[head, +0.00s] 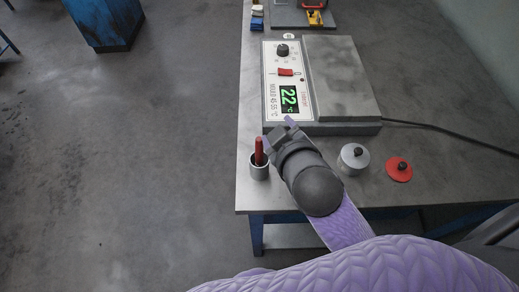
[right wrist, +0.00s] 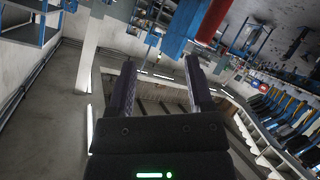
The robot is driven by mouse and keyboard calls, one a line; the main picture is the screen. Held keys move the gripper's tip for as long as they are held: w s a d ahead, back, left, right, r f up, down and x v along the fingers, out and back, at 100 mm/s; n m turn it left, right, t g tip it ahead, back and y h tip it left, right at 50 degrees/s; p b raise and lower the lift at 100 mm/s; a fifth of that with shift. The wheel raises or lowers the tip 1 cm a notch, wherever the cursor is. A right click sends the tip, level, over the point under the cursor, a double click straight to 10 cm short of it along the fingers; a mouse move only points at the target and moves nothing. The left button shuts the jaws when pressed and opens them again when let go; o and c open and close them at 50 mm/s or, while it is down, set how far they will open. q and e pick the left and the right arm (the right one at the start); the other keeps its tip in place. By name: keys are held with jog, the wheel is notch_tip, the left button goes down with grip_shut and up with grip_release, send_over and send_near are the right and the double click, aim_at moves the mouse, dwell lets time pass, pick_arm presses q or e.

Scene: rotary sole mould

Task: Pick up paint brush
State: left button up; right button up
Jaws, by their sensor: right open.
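The paint brush (head: 259,150) stands upright in a small grey cup (head: 259,172) near the left front corner of the bench. Only its red handle shows; its lower end is hidden inside the cup. My right gripper (head: 278,131) is just right of the handle and appears apart from it. In the right wrist view the right gripper (right wrist: 160,72) is open, with nothing between its two fingers. A red bar (right wrist: 212,20) shows beyond the fingertips at the top; I cannot tell whether it is the brush handle. My left gripper is not in view.
A mould heater (head: 343,80) with a green "22" display stands behind my right gripper. A silver round lidded pot (head: 353,158) and a red disc with a black knob (head: 399,169) lie to its right. A black cable (head: 440,130) runs right. Open floor lies left of the bench (head: 250,204).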

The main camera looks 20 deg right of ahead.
jog(key=w+a+r+n+t+y, duration=0.25)
jog(key=r+n+t, duration=0.2)
jog(key=r, duration=0.25)
jog(key=w+a+r+n+t+y, duration=0.2)
jog(key=a+r+n+t+y, duration=0.15)
jog(key=r+n, duration=0.2)
jog(key=s+a+r+n+g+y, duration=0.3)
jog(key=a+n+g+y, duration=0.4)
jog(key=n, duration=0.5)
jog(key=s+a+r+n+g+y, duration=0.2)
jog(key=a+n+g+y, duration=0.45)
jog(key=n+y, duration=0.4)
jog(key=n+g+h, duration=0.8)
jog(key=n+h, duration=0.8)
jog(key=h, duration=0.7)
send_over(260, 138)
notch_tip(260, 138, down, 16)
jog(key=shift+t, duration=0.35)
notch_tip(260, 138, down, 9)
jog(key=shift+r+b, duration=0.1)
jog(key=shift+b, duration=0.3)
jog(key=shift+c, duration=0.3)
jog(key=shift+r, duration=0.15)
grip_shut()
